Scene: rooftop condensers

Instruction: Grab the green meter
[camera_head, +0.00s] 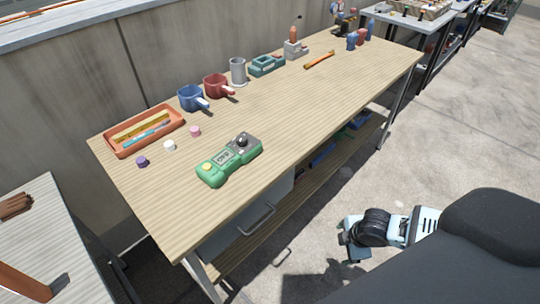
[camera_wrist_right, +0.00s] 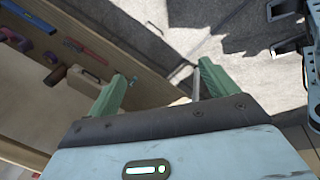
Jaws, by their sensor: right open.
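The green meter (camera_head: 229,160) lies on the wooden workbench (camera_head: 290,115) near its front edge. It has a grey screen, a yellow button and a dark knob. My right gripper (camera_head: 350,246) is low in front of the bench, out over the floor, well to the right of the meter and apart from it. In the right wrist view its two greenish fingers (camera_wrist_right: 160,85) are spread with nothing between them. I cannot make out the meter in that view. My left gripper is not in view.
An orange tray (camera_head: 146,131) of pens, small caps, a blue mug (camera_head: 191,98), a red mug (camera_head: 217,86) and a grey cylinder (camera_head: 238,71) stand behind the meter. A drawer handle (camera_head: 257,220) juts from the bench front. The bench top right of the meter is clear.

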